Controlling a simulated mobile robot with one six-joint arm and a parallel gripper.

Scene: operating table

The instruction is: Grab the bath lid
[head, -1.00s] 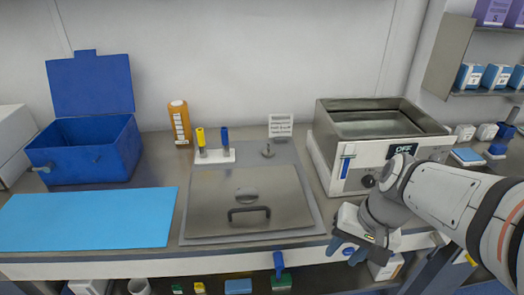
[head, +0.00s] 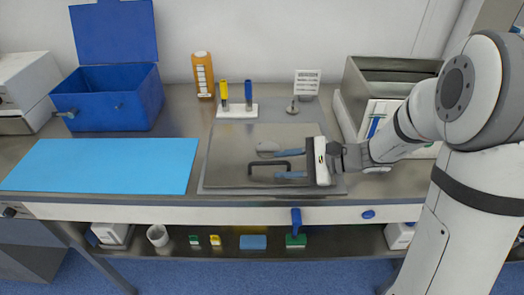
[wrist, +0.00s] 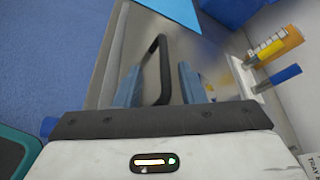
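The bath lid (head: 232,143) is a flat grey metal plate with a black bar handle (head: 252,169), lying on the counter in the middle of the head view. My gripper (head: 267,164) comes in from the right over the lid, its blue fingers spread to either side of the handle. In the wrist view, the lid (wrist: 205,55) lies beyond my open gripper (wrist: 159,68). The handle (wrist: 153,50) stands between the two fingers, with a gap visible on each side. Whether the fingers touch the lid surface I cannot tell.
An open-topped metal bath (head: 385,78) stands right of the lid, partly behind my arm. A holder (head: 237,112) with yellow and blue pens, an orange bottle (head: 203,76) and a sign (head: 307,83) stand behind. A blue mat (head: 100,165) and blue box (head: 105,98) are left.

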